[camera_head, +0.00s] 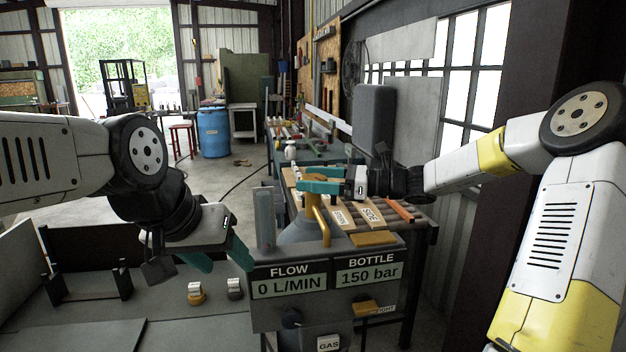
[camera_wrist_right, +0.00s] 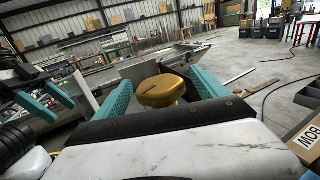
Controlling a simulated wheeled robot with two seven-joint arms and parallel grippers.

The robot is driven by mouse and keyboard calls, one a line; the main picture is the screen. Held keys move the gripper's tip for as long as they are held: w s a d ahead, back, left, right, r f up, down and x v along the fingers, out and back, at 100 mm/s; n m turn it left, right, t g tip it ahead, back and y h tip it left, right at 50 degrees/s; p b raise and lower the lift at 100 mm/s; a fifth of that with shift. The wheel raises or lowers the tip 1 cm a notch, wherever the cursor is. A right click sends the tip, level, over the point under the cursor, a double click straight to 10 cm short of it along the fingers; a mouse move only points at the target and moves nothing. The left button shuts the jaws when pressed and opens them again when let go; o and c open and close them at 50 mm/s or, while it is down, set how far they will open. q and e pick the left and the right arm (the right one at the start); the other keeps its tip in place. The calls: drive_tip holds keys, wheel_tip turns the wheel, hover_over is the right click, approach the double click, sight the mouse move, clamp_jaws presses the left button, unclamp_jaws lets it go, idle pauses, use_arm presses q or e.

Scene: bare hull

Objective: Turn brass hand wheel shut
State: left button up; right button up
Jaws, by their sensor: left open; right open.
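The brass hand wheel (camera_wrist_right: 160,91) shows in the right wrist view as a gold knob with a dark mark on its top. It lies between the two teal fingers of my right gripper (camera_wrist_right: 160,84), with a gap visible on each side. In the head view my right gripper (camera_head: 318,180) reaches in from the right at the top of the grey bottle (camera_head: 298,232), and its fingers cover most of the wheel. My left gripper (camera_head: 218,256) is open and empty, low to the left of the gauge panel. The panel (camera_head: 328,262) reads FLOW 0 L/MIN and BOTTLE 150 bar.
A curved brass pipe (camera_head: 321,224) stands just in front of the bottle. Two small tagged fittings (camera_head: 195,294) lie on the grey surface at lower left. A bench (camera_head: 410,228) with labelled wooden strips is behind the panel. A blue barrel (camera_head: 213,131) stands far back.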

drive_tip(key=shift+c, duration=0.4)
drive_tip(key=c, duration=1.3)
drive_tip(key=shift+s+a+r+m+t+h, duration=0.1)
drive_tip(key=shift+m+t+h, duration=0.2)
drive_tip(key=shift+m+t, duration=0.55)
drive_tip(key=shift+s+a+m+t+h, duration=0.1)
drive_tip(key=shift+m+t+h, duration=0.3)
drive_tip(key=shift+t, duration=0.75)
drive_tip(key=shift+w+d+m+t+h, duration=0.15)
drive_tip(key=shift+m+t+h, duration=0.55)
drive_tip(key=shift+m+t, duration=0.6)
drive_tip(key=shift+n, duration=0.25)
drive_tip(key=o, duration=1.4)
